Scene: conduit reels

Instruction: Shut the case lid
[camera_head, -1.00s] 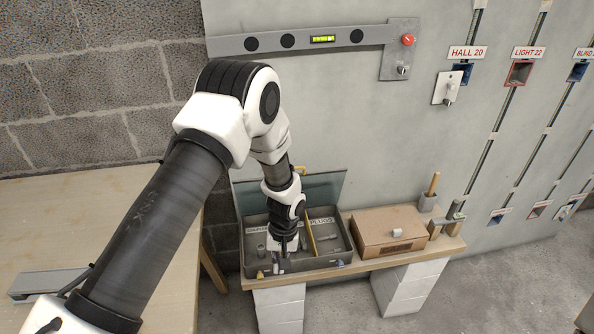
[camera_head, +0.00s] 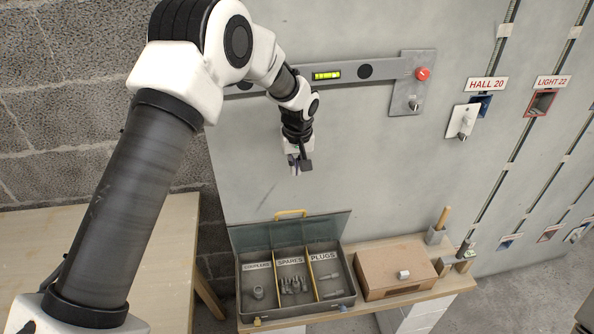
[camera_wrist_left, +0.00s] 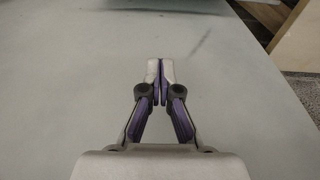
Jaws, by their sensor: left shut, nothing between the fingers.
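The case (camera_head: 297,314) is open on the low bench, with its lid (camera_head: 336,228) standing up at the back against the wall side and a yellow handle (camera_head: 291,213) on the lid's top edge. Its tray has compartments labelled COUPLERS, SPARES and PLUGS, with small grey parts inside. My left gripper (camera_head: 298,168) is above the lid, in front of the grey wall panel, pointing down, apart from the case. In the left wrist view the fingers (camera_wrist_left: 160,62) are together with nothing between them. My right gripper is not seen.
A cardboard box (camera_head: 392,258) stands right of the case on the bench (camera_head: 425,302). A spirit level (camera_head: 340,75) is on the wall panel. A wooden table (camera_head: 120,215) is at left.

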